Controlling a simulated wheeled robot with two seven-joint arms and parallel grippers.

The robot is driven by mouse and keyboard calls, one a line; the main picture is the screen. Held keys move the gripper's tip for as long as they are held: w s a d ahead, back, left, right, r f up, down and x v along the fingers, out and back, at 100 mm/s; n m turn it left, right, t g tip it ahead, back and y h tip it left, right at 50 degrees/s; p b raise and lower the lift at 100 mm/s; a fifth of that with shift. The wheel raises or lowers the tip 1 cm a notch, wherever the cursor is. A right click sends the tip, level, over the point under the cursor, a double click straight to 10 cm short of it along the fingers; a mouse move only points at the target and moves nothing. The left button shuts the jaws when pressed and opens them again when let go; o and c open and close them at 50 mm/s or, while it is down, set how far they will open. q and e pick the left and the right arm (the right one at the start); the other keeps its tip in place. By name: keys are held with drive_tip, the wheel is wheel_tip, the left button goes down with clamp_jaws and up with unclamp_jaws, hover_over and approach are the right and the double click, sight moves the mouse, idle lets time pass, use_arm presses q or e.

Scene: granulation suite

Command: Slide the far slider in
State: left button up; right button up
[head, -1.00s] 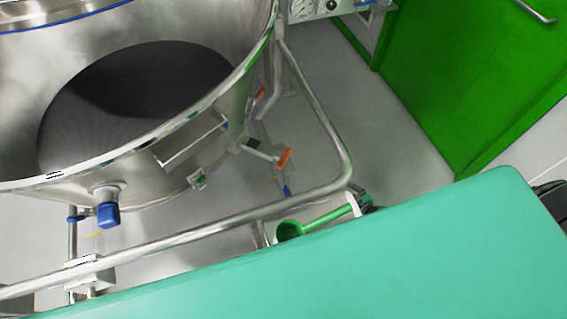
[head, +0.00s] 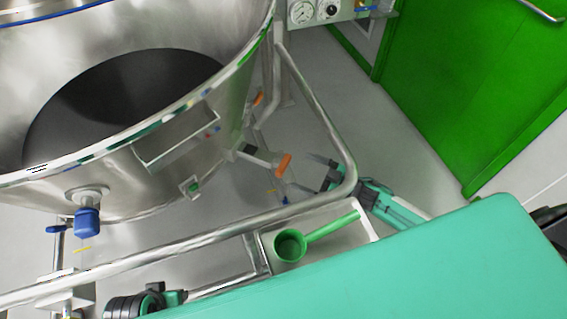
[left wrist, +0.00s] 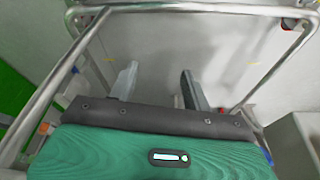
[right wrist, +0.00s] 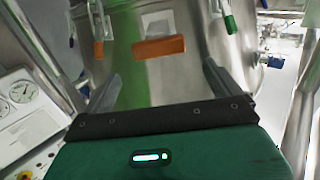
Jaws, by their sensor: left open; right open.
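Two orange-ended sliders stick out beside the steel vessel in the head view, a nearer one (head: 284,165) and a farther one (head: 258,98). In the right wrist view, a large orange end (right wrist: 158,46) shows ahead between the fingers, and a smaller orange end (right wrist: 98,48) stands left of it. I cannot tell which is the far slider there. My right gripper (head: 312,174) is open and empty, just right of the nearer slider in the head view. My left gripper (left wrist: 158,70) is open and empty, with grey floor beyond its fingers.
The steel vessel (head: 160,150) fills the left. A bent steel rail (head: 318,110) runs around it, close to my right arm. A green scoop (head: 291,245) lies in a pale tray near the rail. A gauge panel (right wrist: 28,105) stands at left in the right wrist view. A green door (head: 460,80) stands at right.

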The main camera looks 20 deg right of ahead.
sight(287, 164)
drive_tip(key=x, duration=0.6)
drive_tip(key=shift+w+a, duration=0.1)
drive_tip(key=shift+w, duration=0.1)
use_arm(q)
drive_tip(key=shift+r, duration=0.45)
use_arm(e)
drive_tip(key=shift+w+a, duration=0.45)
drive_tip(key=shift+a, duration=0.1)
drive_tip(key=shift+c, duration=0.4)
drive_tip(key=c, duration=1.3)
drive_tip(key=x, duration=1)
drive_tip(key=shift+w+a, duration=0.3)
drive_tip(key=shift+w+a+r, duration=0.1)
drive_tip(key=o, duration=1.1)
drive_tip(key=shift+c, duration=0.2)
drive_tip(key=o, duration=0.3)
drive_tip(key=shift+w+a, duration=0.1)
drive_tip(key=shift+a, duration=0.05)
use_arm(q)
drive_tip(key=shift+s, duration=0.1)
